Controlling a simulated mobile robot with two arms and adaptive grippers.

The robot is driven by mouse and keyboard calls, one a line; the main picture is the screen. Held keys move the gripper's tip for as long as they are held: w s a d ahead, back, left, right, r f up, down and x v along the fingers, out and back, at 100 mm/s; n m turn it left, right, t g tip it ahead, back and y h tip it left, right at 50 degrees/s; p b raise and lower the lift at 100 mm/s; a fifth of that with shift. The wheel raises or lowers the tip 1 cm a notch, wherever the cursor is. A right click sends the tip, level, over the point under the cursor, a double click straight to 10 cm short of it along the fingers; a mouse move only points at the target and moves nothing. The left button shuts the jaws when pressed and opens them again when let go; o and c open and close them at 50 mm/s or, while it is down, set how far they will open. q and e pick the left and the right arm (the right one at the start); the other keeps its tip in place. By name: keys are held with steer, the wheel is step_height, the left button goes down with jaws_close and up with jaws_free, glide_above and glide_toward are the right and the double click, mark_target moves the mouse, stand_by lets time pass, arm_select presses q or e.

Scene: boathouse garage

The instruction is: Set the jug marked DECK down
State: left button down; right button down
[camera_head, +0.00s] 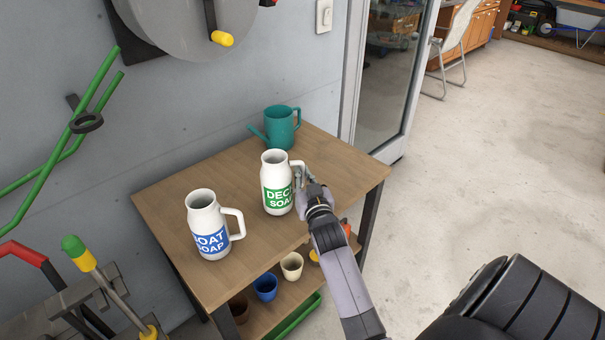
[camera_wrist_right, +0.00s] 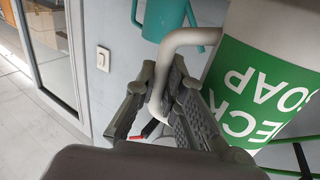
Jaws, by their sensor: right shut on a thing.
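The jug marked DECK SOAP (camera_head: 277,170) is white with a green label and looks upright over the wooden table (camera_head: 185,192). It fills the right side of the right wrist view (camera_wrist_right: 285,55). My right gripper (camera_head: 301,181) is shut on the jug's handle, which passes between the fingers in the right wrist view (camera_wrist_right: 170,58). I cannot tell whether the jug's base touches the tabletop. My left gripper is not in view.
A white BOAT SOAP jug (camera_head: 207,215) stands left of the DECK jug. A teal watering can (camera_head: 280,128) stands behind. Small cups, one of them blue (camera_head: 265,287), sit on the lower shelf. Bare tabletop lies at the right back (camera_head: 345,170).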

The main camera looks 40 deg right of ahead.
steer(key=shift+f, duration=0.25)
stand_by(0.3)
steer(key=c, duration=1.6)
jaws_free()
steer(key=shift+f, duration=0.1)
steer(key=shift+c, duration=0.2)
steer(key=c, duration=0.4)
steer(key=shift+o, duration=0.2)
steer(key=shift+s, duration=0.1)
